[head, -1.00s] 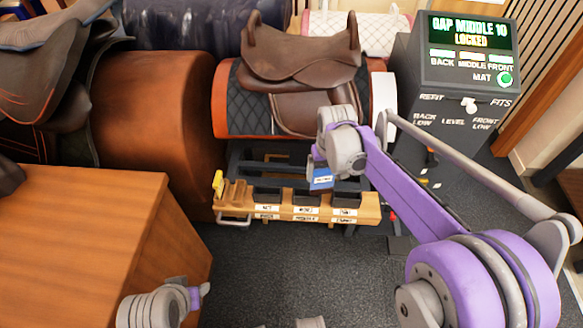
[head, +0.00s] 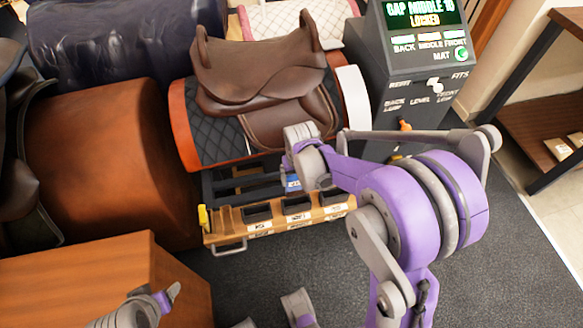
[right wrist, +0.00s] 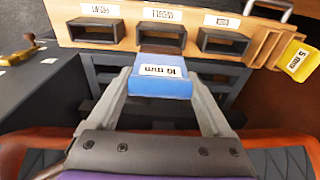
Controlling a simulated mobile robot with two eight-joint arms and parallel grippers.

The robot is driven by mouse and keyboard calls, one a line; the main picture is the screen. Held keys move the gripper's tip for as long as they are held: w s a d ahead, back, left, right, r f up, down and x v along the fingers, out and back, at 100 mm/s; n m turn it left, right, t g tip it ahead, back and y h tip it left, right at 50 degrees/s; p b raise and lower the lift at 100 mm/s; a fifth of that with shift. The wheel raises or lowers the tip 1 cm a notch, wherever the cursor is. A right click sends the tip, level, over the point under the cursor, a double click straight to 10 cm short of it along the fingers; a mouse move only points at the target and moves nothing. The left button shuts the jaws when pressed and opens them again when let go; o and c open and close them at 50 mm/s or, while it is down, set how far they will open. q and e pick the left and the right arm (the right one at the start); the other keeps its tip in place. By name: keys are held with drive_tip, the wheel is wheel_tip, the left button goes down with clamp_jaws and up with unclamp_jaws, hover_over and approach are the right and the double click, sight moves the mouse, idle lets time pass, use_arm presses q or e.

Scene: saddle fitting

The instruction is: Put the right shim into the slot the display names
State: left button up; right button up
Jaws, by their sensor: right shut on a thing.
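The display (head: 420,14) reads "GAP MIDDLE 10" and "LOCKED". My right gripper (right wrist: 160,82) is shut on a blue shim (right wrist: 160,88) labelled 10 mm, one finger on each side. In the right wrist view the shim is below the middle of three dark, labelled compartments in the wooden rack (right wrist: 120,32). I cannot tell whether it touches the rack. A brown saddle (head: 255,70) rests on a quilted stand above the rack. My left gripper (head: 172,292) is partly visible at bottom left; its jaw opening is unclear.
A yellow 5 mm shim (right wrist: 298,62) sits at one end of the rack. A console with a lever (head: 433,82) stands right of the saddle stand. A wooden block (head: 90,285) is at lower left. Dark floor (head: 500,270) is open at lower right.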

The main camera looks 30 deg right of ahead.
sight(296, 194)
drive_tip(key=shift+s+f, duration=0.25)
drive_tip(key=shift+f, duration=0.1)
drive_tip(key=shift+f+b, duration=0.25)
drive_tip(key=shift+b, duration=0.15)
drive_tip(key=shift+w+f+b, duration=0.1)
drive_tip(key=shift+f+b, duration=2.95)
drive_tip(key=shift+f, duration=1.45)
drive_tip(key=o, duration=1.1)
drive_tip(key=shift+o, duration=0.2)
wheel_tip(296, 194, up, 11)
drive_tip(key=s+p, duration=0.1)
drive_tip(key=p, duration=0.2)
drive_tip(key=shift+s+a, duration=0.15)
drive_tip(key=shift+a, duration=0.05)
drive_tip(key=shift+f, duration=0.15)
